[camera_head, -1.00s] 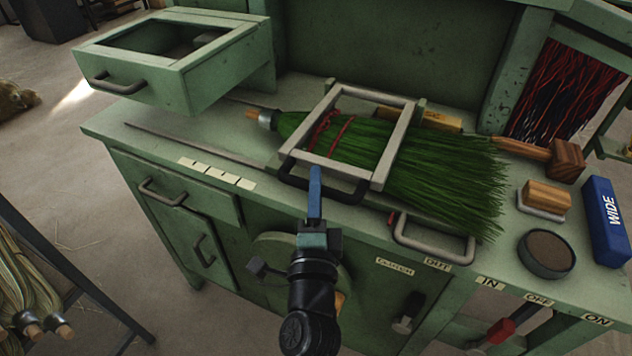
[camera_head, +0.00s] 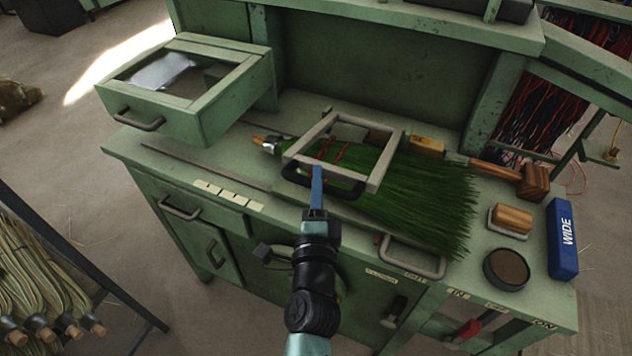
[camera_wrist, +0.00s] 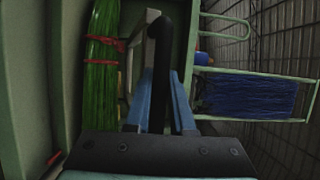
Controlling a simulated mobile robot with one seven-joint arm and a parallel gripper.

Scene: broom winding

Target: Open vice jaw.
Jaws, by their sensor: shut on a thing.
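The vice jaw is a pale rectangular frame (camera_head: 385,163) over a green broom (camera_head: 425,190) with red binding, lying on the green bench. Its front edge stands slightly raised, with the back edge lower near the bench. A black bar handle (camera_head: 345,188) runs along its front. My gripper (camera_head: 317,178), with blue fingers, is shut on this handle. In the wrist view, the black handle (camera_wrist: 160,55) passes between the blue fingers of my gripper (camera_wrist: 160,90). The exact finger contact is hidden in the head view.
An open drawer box (camera_head: 175,112) juts out at left. A wooden mallet (camera_head: 533,182), a brush (camera_head: 512,218), a round dark tin (camera_head: 506,268) and a blue WIDE box (camera_head: 563,240) stand at right. A grey loop handle (camera_head: 415,262) is at the bench front.

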